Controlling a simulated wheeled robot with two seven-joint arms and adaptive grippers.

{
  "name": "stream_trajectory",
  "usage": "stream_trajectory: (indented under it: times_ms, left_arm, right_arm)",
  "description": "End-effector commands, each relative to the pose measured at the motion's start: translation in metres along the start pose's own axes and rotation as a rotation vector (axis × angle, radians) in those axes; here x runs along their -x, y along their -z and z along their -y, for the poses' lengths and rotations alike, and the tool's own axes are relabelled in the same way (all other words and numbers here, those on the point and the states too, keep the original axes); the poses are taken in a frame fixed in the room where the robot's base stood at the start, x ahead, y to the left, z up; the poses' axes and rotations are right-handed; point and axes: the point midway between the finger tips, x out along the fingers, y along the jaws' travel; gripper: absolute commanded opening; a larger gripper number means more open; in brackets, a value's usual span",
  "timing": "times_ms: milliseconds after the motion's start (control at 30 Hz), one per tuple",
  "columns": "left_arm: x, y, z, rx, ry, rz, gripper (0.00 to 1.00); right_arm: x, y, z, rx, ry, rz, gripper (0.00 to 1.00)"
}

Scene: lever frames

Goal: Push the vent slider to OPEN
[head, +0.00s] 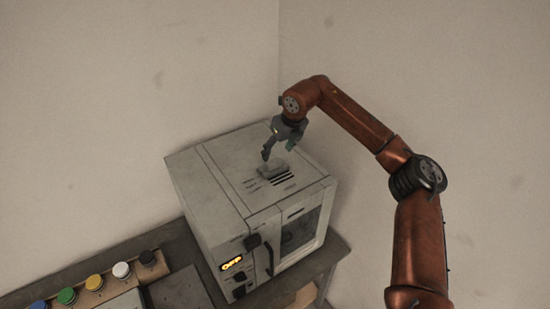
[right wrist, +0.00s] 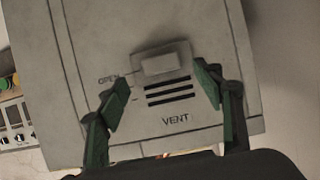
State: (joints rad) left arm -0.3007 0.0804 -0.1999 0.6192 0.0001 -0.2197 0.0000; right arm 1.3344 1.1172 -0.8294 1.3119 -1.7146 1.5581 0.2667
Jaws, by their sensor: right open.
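The vent slider (right wrist: 161,64) is a pale grey block on the top of a boxy grey machine (head: 215,185). In the right wrist view it sits at the upper end of a plate with dark slots (right wrist: 170,90), marked VENT below and OPEN to the left. The slider and slots also show small in the head view (head: 272,171). My right gripper (right wrist: 162,90) is open, with a green-padded finger on each side of the slotted plate. In the head view the right gripper (head: 275,150) is just above the machine's top. I cannot tell whether it touches anything. My left gripper is not in view.
The machine's front has a glass door (head: 300,233), a dark handle (head: 268,257) and a lit orange display (head: 231,263). It stands on a dark bench (head: 335,248). Several coloured buttons (head: 94,282) are at the lower left. Walls stand close behind.

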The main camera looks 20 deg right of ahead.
Motion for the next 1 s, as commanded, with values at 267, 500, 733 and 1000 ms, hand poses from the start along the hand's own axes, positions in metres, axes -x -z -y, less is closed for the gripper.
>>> stream_trajectory:
  times_ms: [267,500,733,1000]
  left_arm:
    - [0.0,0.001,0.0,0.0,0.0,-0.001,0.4]
    - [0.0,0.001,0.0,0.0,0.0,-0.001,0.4]
    - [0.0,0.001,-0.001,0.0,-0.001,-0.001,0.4]
    - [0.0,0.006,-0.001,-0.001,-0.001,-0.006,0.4]
  right_arm:
    - [0.043,0.0,0.0,0.0,0.0,0.001,0.61]
    - [0.051,0.0,0.0,0.0,0.0,0.0,0.61]
    - [0.051,0.0,0.0,0.0,0.0,0.0,0.61]
    - [0.051,0.0,0.0,0.0,0.0,0.0,0.61]
